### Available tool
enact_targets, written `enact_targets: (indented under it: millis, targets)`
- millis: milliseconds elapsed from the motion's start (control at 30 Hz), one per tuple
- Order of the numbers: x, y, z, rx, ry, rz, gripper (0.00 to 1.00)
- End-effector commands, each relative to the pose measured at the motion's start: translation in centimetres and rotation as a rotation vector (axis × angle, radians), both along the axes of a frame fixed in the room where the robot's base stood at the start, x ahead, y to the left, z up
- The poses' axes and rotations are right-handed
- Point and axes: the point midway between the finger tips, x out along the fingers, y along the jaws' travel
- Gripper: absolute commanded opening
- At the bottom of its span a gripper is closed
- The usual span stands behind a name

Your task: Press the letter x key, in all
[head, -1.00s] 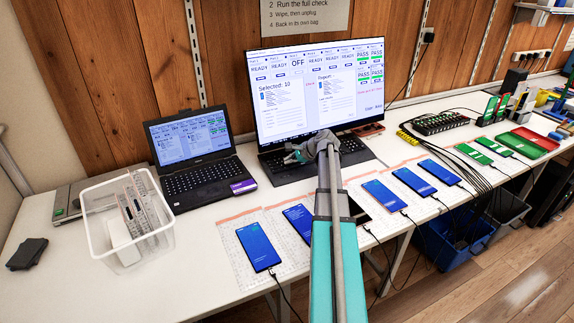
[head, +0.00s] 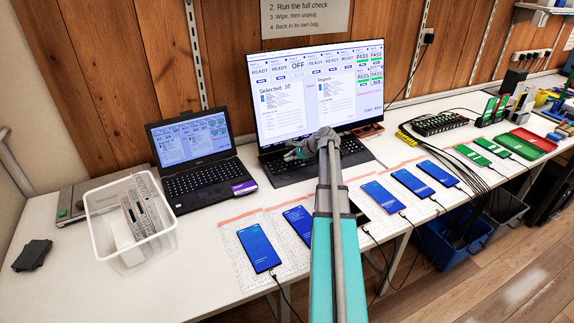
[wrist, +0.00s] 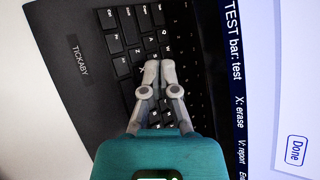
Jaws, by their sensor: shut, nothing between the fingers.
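My gripper (head: 290,155) is over the left part of the black keyboard (head: 295,175) in front of the large monitor (head: 315,95). In the wrist view the keyboard (wrist: 88,85) appears turned on its side, with the label TICKABY on its bare edge. My gripper (wrist: 153,62) is shut and empty, its fingertips over the letter keys. I cannot tell whether they touch a key. The screen (wrist: 262,60) reads "TEST bar: test", "X: erase" and "V: report", with a Done button.
A laptop (head: 195,180) and a clear bin (head: 155,245) stand to the left. Several phones on paper sheets, including a near one (head: 259,247), line the front edge with cables attached. A wooden wall is behind the monitor.

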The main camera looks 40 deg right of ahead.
Motion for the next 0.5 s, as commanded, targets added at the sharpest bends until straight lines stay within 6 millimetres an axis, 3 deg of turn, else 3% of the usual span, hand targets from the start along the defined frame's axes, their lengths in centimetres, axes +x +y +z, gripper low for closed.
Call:
enact_targets:
  millis: [500]
  targets:
    - [-0.4,0.1,3.8,0.000,0.000,0.000,0.00]
